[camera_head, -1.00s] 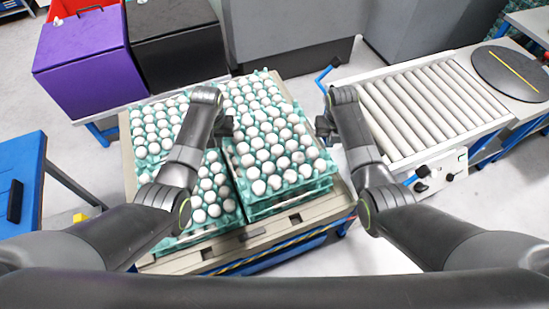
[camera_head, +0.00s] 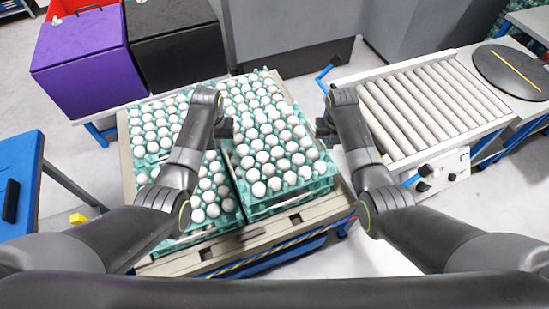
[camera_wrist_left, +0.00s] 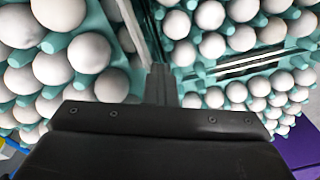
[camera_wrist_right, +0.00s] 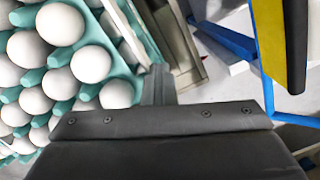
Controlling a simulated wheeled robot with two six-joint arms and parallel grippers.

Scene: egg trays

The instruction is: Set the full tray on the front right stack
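The full tray (camera_head: 297,188) is teal and loaded with white eggs. It is at the top of the front right stack on the pallet in the head view. Whether it rests on the layer below or hangs just above it, I cannot tell. My left gripper (camera_head: 227,128) is at its left side and my right gripper (camera_head: 323,127) is at its right side. In the left wrist view the narrow fingers (camera_wrist_left: 159,82) meet the tray's rim; in the right wrist view the fingers (camera_wrist_right: 158,82) do the same. Both appear closed on the rim, with the fingertips partly hidden.
Other egg stacks stand behind and to the left on the pallet (camera_head: 180,264). A roller conveyor (camera_head: 425,100) stands at the right. A purple box (camera_head: 88,75) and a black box (camera_head: 178,55) are at the back left. A blue table (camera_head: 18,180) is at the far left.

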